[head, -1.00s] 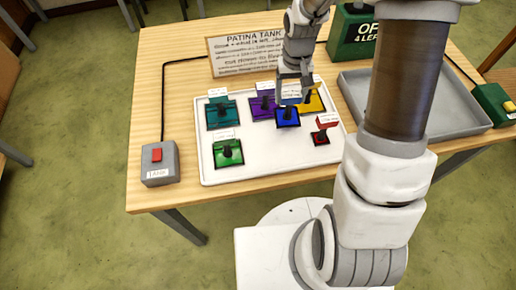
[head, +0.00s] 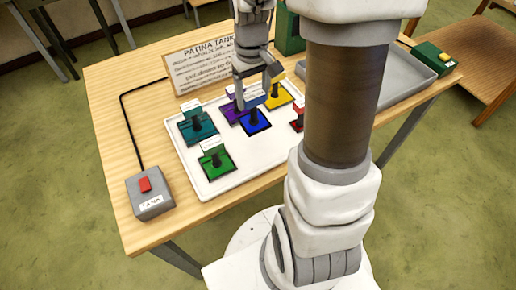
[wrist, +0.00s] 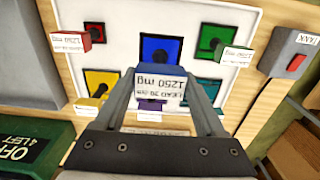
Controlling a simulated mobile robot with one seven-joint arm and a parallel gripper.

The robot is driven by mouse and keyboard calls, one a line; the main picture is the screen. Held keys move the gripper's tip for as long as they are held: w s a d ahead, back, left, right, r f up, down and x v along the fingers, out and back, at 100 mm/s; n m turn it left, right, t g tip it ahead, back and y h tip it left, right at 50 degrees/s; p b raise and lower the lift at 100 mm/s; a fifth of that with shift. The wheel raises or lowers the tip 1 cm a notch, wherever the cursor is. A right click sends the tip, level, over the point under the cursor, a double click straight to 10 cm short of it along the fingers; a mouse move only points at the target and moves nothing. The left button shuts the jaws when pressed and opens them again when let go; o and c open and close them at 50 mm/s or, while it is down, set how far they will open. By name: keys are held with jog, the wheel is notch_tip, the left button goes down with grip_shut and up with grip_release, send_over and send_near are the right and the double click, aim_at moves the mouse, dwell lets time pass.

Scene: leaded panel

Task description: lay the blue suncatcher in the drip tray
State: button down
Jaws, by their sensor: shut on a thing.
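My gripper (head: 256,97) is shut on the labelled blue block at the top of the suncatcher; the block sits between the fingers in the wrist view (wrist: 161,88). I cannot tell whether the square touches the board. The grey drip tray (head: 405,72) is at the right of the table, partly hidden behind my arm.
Teal (head: 190,128), green (head: 217,162), purple (head: 234,112), yellow (head: 284,95) and red (head: 297,122) suncatchers stand close around on the white board (head: 214,187). A red-button box (head: 150,195) is at left. A sign (head: 205,65) stands behind.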

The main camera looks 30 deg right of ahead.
aim_at(261, 123)
jog(key=shift+s+d+r, duration=0.25)
jog(key=shift+s+d, duration=0.2)
jog(key=shift+s, duration=0.05)
jog(key=shift+s+d+f, duration=0.15)
jog(key=shift+s+d, duration=0.05)
jog(key=shift+s, duration=0.05)
notch_tip(261, 123, down, 9)
jog(key=shift+f+b, duration=0.1)
jog(key=shift+b, duration=0.2)
jog(key=shift+f, duration=0.25)
grip_release()
jog(key=shift+r, duration=0.1)
